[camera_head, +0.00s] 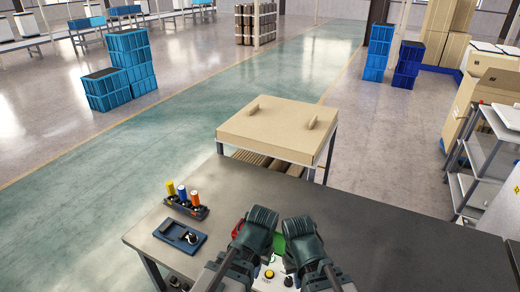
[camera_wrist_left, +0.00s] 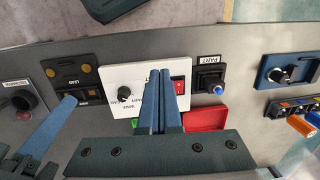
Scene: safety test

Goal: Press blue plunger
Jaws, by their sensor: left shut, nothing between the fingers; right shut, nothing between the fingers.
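In the left wrist view a small black box (camera_wrist_left: 207,75) with a white "PART" label bears a blue button-like plunger (camera_wrist_left: 218,89). In the head view that box does not show; my left arm probably covers it. My left gripper (camera_wrist_left: 168,78) is shut and empty over the white panel (camera_wrist_left: 112,76), left of the plunger in the wrist picture and apart from it. In the head view my left gripper (camera_head: 262,217) and right gripper (camera_head: 297,228) are side by side over the table. The right one is shut and empty.
The white panel carries a black knob (camera_wrist_left: 124,94) and a red switch (camera_wrist_left: 179,87). A red part (camera_wrist_left: 206,118) lies below the box. A blue switch box (camera_head: 180,236) and a rack (camera_head: 199,211) of coloured cylinders stand left. The dark table (camera_head: 400,240) is clear at right.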

